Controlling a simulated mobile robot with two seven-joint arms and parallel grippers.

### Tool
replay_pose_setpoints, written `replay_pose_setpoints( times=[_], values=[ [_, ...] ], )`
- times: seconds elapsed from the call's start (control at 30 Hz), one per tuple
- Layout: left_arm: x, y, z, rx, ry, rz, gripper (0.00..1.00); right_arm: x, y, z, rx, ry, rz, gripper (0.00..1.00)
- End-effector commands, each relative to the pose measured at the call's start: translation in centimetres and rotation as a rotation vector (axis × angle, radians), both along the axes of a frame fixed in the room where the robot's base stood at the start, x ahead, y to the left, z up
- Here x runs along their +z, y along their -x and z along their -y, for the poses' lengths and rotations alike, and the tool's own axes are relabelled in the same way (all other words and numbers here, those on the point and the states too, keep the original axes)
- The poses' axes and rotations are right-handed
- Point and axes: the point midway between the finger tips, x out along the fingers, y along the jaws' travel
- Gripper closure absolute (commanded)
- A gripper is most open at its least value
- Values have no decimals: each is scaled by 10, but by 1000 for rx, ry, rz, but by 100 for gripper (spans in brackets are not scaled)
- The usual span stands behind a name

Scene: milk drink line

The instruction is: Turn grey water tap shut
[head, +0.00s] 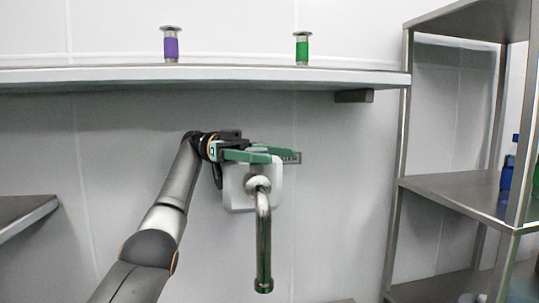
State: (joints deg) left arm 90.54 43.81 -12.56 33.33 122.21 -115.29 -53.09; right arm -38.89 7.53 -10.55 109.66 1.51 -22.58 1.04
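The water tap has a metal spout (263,225) that hangs down from a white wall plate (232,197), with a round metal collar at its top. My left gripper (262,154), with green fingers, comes in from the left and is at the top of the tap, in front of the plate. The fingers cover the area where the tap's handle would be, so whether they hold it is hidden. My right gripper is out of view.
A wall shelf (205,76) runs above the tap, bearing a purple-banded metal piece (170,45) and a green-banded one (302,48). A metal rack (465,190) with blue bottles (507,175) stands at the right. A metal surface (25,212) is at the left.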

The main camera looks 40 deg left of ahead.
Motion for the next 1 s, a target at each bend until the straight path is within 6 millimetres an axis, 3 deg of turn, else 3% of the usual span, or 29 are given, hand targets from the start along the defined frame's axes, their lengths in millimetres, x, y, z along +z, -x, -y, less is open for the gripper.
replay_pose_setpoints(
  times=[0.57,1.0],
  values=[
    [0,-1,0,24,1,2,15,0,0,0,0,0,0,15],
    [-1,-6,-2,230,-1,2,15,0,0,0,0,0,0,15]
  ],
)
